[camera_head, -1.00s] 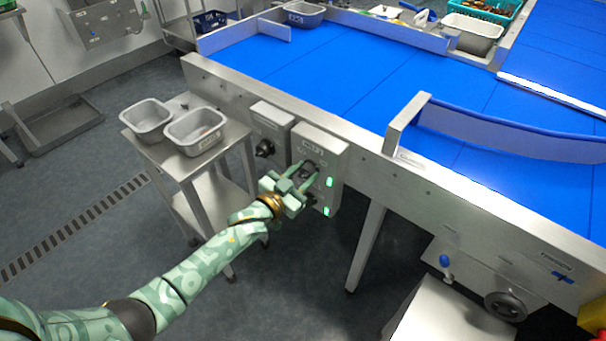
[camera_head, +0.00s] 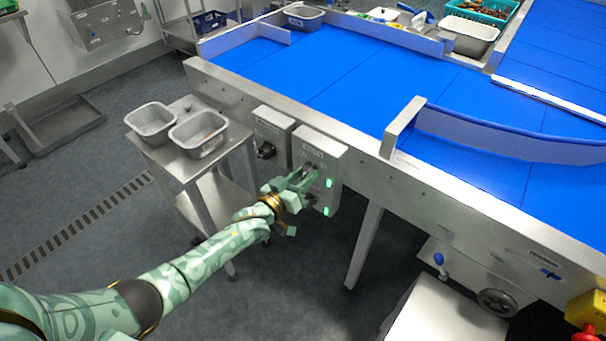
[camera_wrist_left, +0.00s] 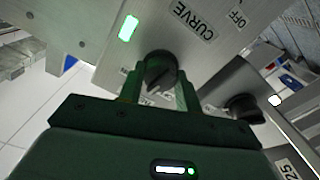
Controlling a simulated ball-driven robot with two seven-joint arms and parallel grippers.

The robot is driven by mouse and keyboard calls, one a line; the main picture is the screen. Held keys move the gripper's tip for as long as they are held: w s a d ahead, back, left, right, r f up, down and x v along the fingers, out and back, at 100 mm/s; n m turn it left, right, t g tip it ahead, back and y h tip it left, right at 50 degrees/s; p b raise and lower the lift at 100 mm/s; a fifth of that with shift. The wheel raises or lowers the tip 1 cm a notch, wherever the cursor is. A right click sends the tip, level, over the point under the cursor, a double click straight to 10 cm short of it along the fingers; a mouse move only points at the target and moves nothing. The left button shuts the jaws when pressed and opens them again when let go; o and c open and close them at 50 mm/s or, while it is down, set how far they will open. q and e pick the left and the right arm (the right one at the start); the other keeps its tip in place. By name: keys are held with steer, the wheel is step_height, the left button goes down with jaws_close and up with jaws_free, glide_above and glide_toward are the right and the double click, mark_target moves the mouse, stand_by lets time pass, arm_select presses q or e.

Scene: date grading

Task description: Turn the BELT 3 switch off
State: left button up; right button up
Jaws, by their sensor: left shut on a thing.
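My left gripper (camera_head: 304,179) is at the front of the right-hand grey switch box (camera_head: 323,152) on the side of the conveyor. In the left wrist view its two fingers (camera_wrist_left: 159,88) are shut on a round dark switch knob (camera_wrist_left: 160,68), one on each side. Beside that knob are a CURVE label (camera_wrist_left: 194,19), an OFF mark (camera_wrist_left: 237,18) and a lit green lamp (camera_wrist_left: 127,28). The head view shows two lit green lamps on this box. I cannot read a BELT 3 label. My right gripper is not in view.
A second grey switch box (camera_head: 273,124) with a dark knob (camera_head: 265,150) is just left. A steel trolley (camera_head: 185,157) with two metal tubs stands close to my left forearm. The blue conveyor belt (camera_head: 370,75) runs behind the boxes.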

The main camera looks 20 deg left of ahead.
arm_select(q)
steer(key=n, duration=0.5)
steer(key=shift+f+n, duration=0.1)
steer(key=shift+n, duration=0.2)
steer(key=n, duration=0.5)
steer(key=shift+a+f+n, duration=0.1)
steer(key=shift+n, duration=0.2)
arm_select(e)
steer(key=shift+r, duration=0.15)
arm_select(q)
steer(key=o, duration=1)
steer(key=shift+s, duration=0.1)
steer(key=shift+s+a+p, duration=0.2)
steer(key=shift+s+p, duration=0.1)
steer(key=shift+s, duration=0.1)
steer(key=p+v, duration=0.4)
steer(key=v, duration=1.1)
steer(key=shift+s, duration=0.15)
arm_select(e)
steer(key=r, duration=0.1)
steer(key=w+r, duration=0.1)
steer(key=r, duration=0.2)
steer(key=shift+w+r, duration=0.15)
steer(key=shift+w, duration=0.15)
